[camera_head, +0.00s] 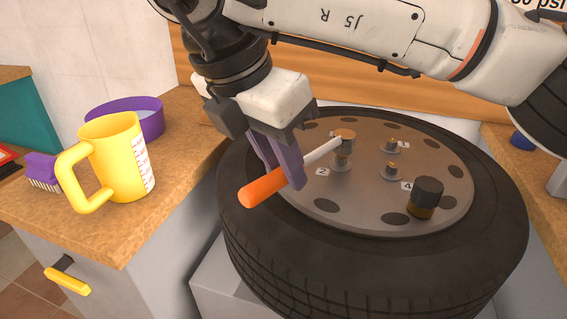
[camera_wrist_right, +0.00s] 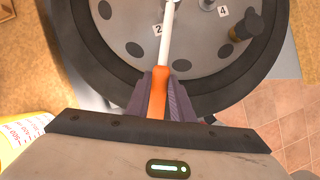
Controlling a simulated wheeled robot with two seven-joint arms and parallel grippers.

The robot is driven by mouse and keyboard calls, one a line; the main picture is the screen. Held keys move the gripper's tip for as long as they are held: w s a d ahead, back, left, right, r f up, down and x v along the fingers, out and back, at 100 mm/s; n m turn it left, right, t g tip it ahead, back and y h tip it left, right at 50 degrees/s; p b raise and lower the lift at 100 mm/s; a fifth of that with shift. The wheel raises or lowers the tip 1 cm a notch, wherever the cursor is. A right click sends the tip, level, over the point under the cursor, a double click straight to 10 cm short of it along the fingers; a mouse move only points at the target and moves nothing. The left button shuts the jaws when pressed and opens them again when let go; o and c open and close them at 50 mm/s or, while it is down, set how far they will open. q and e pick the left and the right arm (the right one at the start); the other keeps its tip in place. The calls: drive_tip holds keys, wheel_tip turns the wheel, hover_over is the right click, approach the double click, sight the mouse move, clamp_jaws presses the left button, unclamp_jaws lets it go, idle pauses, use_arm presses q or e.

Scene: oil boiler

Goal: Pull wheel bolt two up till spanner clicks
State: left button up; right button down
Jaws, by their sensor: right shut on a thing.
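The spanner has an orange handle (camera_head: 262,188) and a pale shaft (camera_head: 322,150). It also shows in the right wrist view (camera_wrist_right: 160,88). My right gripper (camera_head: 290,170) is shut on the spanner where the handle meets the shaft. The spanner's head (camera_head: 343,135) sits on a bolt beside the label 2 (camera_head: 322,171), on the grey wheel disc (camera_head: 345,205). The handle points toward the front left of the tyre (camera_head: 300,265). Other bolts (camera_head: 391,170) stand on the disc. A dark cylinder (camera_head: 427,192) stands near the label 4 (camera_head: 406,186). My left gripper is out of view.
A yellow measuring jug (camera_head: 120,160), a purple bowl (camera_head: 150,118) and a purple brush (camera_head: 42,168) stand on the left worktop (camera_head: 190,150). A drawer with a yellow handle (camera_head: 68,281) is below. Another worktop (camera_head: 535,175) lies right of the tyre.

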idle(0.3)
drive_tip(key=shift+f+b, duration=0.2)
drive_tip(key=shift+b, duration=0.1)
drive_tip(key=shift+s+f+b, duration=0.1)
drive_tip(key=shift+f+b, duration=0.35)
drive_tip(key=shift+s+d+f+b, duration=0.1)
drive_tip(key=shift+s+f+b, duration=0.05)
drive_tip(key=shift+f+b, duration=0.45)
drive_tip(key=shift+r, duration=0.15)
drive_tip(key=shift+r, duration=0.3)
drive_tip(key=shift+w+p, duration=0.3)
drive_tip(key=shift+s, duration=0.1)
idle(0.5)
drive_tip(key=shift+f+b, duration=0.15)
drive_tip(key=shift+b, duration=0.25)
